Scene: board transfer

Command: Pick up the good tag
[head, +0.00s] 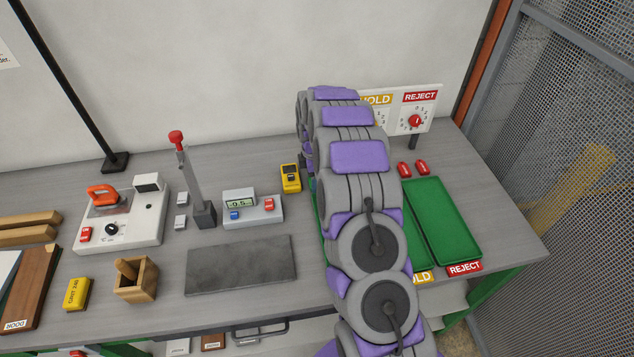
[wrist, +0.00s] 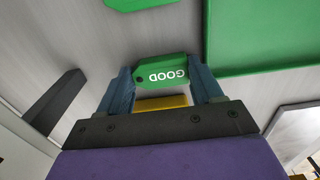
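The good tag (wrist: 163,70) is a green tag with a dark hole and the white word GOOD, upside down in the wrist view. My gripper (wrist: 161,72) has its two blue fingers wide apart, with the tag framed between their tips. I cannot tell whether the fingers touch the tag. In the head view my purple and grey arm hides the gripper and this tag. Part of another green piece (wrist: 140,3) shows at the top edge of the wrist view.
A green tray (wrist: 262,35) lies to the right in the wrist view. Green REJECT tray (head: 443,220) and two red tags (head: 413,168) are right of my arm. A yellow device (head: 291,178), a display box (head: 252,210) and a dark mat (head: 241,265) are left of it.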

